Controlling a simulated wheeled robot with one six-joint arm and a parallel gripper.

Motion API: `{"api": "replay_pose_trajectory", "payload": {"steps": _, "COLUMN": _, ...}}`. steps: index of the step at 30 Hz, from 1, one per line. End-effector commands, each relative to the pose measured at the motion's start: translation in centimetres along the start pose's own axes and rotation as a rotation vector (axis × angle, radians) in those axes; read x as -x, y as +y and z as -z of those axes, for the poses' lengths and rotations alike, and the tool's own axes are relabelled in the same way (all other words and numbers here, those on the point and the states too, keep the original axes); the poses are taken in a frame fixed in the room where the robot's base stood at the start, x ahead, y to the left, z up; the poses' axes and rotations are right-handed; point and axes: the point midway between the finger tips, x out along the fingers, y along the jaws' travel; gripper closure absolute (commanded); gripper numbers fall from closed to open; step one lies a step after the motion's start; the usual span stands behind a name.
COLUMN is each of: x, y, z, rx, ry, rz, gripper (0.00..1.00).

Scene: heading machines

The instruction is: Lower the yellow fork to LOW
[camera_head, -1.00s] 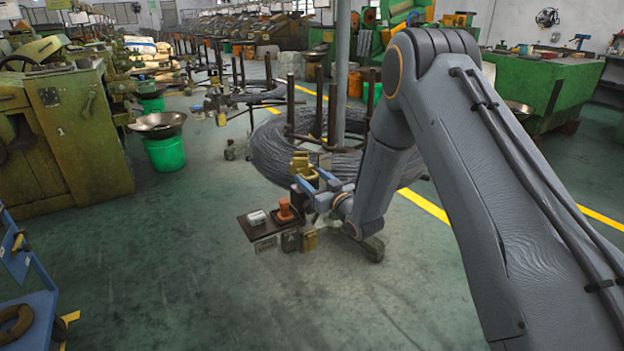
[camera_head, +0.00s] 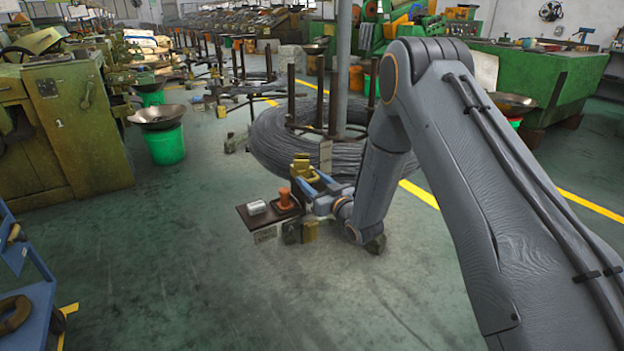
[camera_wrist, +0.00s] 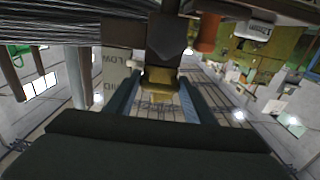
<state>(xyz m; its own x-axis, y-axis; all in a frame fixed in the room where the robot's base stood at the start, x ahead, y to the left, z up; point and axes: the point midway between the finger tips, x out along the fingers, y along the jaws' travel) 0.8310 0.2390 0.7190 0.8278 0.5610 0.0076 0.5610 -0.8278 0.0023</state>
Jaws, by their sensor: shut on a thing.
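The yellow fork (camera_head: 302,167) stands above the right end of a small dark shelf (camera_head: 245,218), in front of the wire coil. My gripper (camera_head: 318,186), with blue fingers, reaches it from the right and is shut on it. In the wrist view the yellow fork (camera_wrist: 160,80) shows between the two dark blue fingers (camera_wrist: 158,101). A pale plate with dark lettering (camera_wrist: 114,76) is beside the fork there; I cannot read it fully. The fork's lower part and its mounting are partly hidden by the fingers and a dark block.
An orange knob (camera_head: 287,200) and a white cylinder (camera_head: 257,207) sit on the shelf, with small tags below. The wire coil (camera_head: 270,145) with upright posts is close behind. A green bucket (camera_head: 165,145) and a blue cart (camera_head: 38,300) are left. The floor in front is clear.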

Motion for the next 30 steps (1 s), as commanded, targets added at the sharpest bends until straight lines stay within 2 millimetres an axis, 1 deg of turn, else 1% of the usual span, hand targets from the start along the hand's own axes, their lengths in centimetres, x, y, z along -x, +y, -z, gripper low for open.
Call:
{"api": "replay_pose_trajectory", "payload": {"steps": 1, "x": 0.2, "y": 0.3, "z": -0.5, "rx": -0.003, "ry": -0.012, "rz": -0.009, "gripper": 0.92}}
{"api": "replay_pose_trajectory", "payload": {"steps": 3, "x": 0.2, "y": 0.3, "z": -0.6, "rx": -0.003, "ry": -0.014, "rz": -0.009, "gripper": 0.92}}
{"api": "replay_pose_trajectory", "payload": {"steps": 4, "x": 0.3, "y": 0.3, "z": -0.6, "rx": -0.003, "ry": -0.014, "rz": -0.009, "gripper": 0.5}}
{"api": "replay_pose_trajectory", "payload": {"steps": 5, "x": 0.3, "y": 0.3, "z": -0.6, "rx": -0.004, "ry": -0.015, "rz": -0.009, "gripper": 0.45}}
{"api": "replay_pose_trajectory", "payload": {"steps": 16, "x": 0.1, "y": -0.1, "z": -0.3, "rx": -0.002, "ry": -0.009, "rz": -0.001, "gripper": 0.45}}
{"api": "replay_pose_trajectory", "payload": {"steps": 19, "x": 0.4, "y": -0.1, "z": -0.3, "rx": -0.002, "ry": -0.008, "rz": -0.002, "gripper": 0.45}}
{"api": "replay_pose_trajectory", "payload": {"steps": 23, "x": 2.0, "y": 0.0, "z": -0.3, "rx": -0.003, "ry": -0.011, "rz": -0.002, "gripper": 0.45}}
{"api": "replay_pose_trajectory", "payload": {"steps": 30, "x": 5.9, "y": 0.1, "z": -0.3, "rx": -0.003, "ry": -0.01, "rz": -0.005, "gripper": 0.45}}
